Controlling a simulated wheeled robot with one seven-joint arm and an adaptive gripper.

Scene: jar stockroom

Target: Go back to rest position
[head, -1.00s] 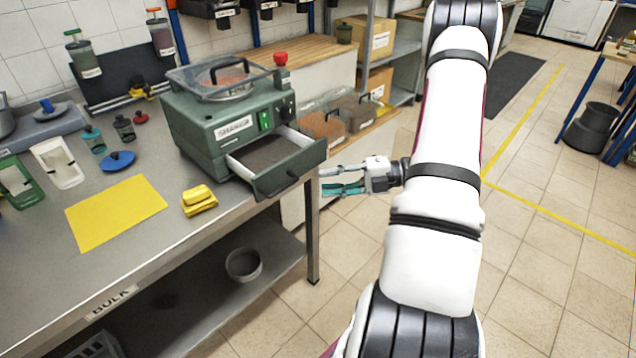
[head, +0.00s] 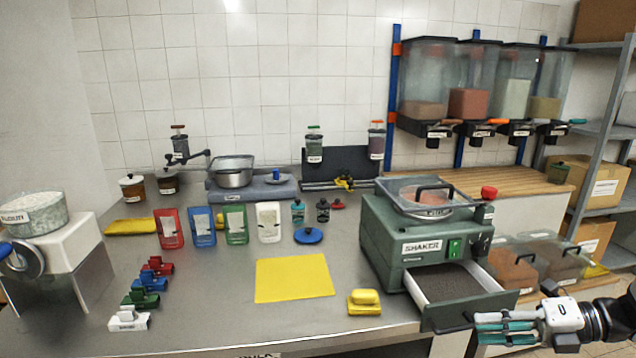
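My gripper (head: 478,328) is at the lower right in the head view, its fingers pointing left. The teal-tipped fingers look apart, with nothing seen between them. It is in front of the right part of the open drawer (head: 470,313) of the green shaker (head: 425,240), overlapping it in the picture. Whether it touches the drawer cannot be told. The drawer is pulled out and holds dark grains. Only the wrist end of my arm shows; the rest is out of the frame.
Clear bins (head: 512,262) stand behind the drawer, right of the shaker. Wall dispensers (head: 475,90) hang above. A metal shelf (head: 605,130) with boxes is at right.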

